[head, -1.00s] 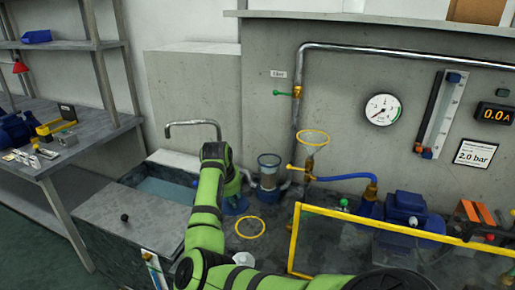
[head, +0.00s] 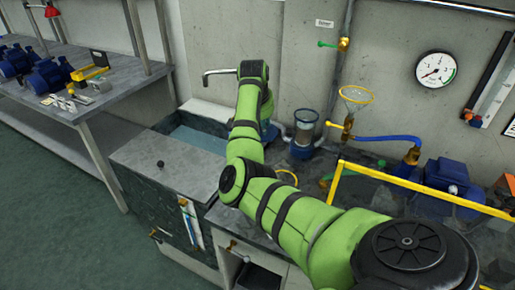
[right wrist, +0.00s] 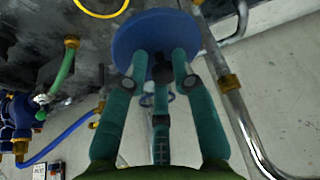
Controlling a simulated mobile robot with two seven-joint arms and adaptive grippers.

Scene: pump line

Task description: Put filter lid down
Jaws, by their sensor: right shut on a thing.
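The filter lid (right wrist: 146,34) is a round blue disc in the right wrist view. My right gripper (right wrist: 160,62) is shut on it, with its green fingers against the disc. In the head view, a small blue part of the lid (head: 271,133) shows just right of my green right arm, between the sink and the filter housing. The gripper itself is mostly hidden there behind the arm. The filter housing (head: 304,132) is a clear cylinder with blue parts, upright on the counter. I cannot tell whether the lid touches the counter. My left gripper is not in view.
The sink (head: 196,138) lies left of the arm, with a metal spout (head: 219,72) above. A yellow ring (head: 287,172) lies on the counter, partly hidden by the arm. A yellow-framed panel (head: 420,188) stands at right. The grey cover (head: 165,160) has free surface.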

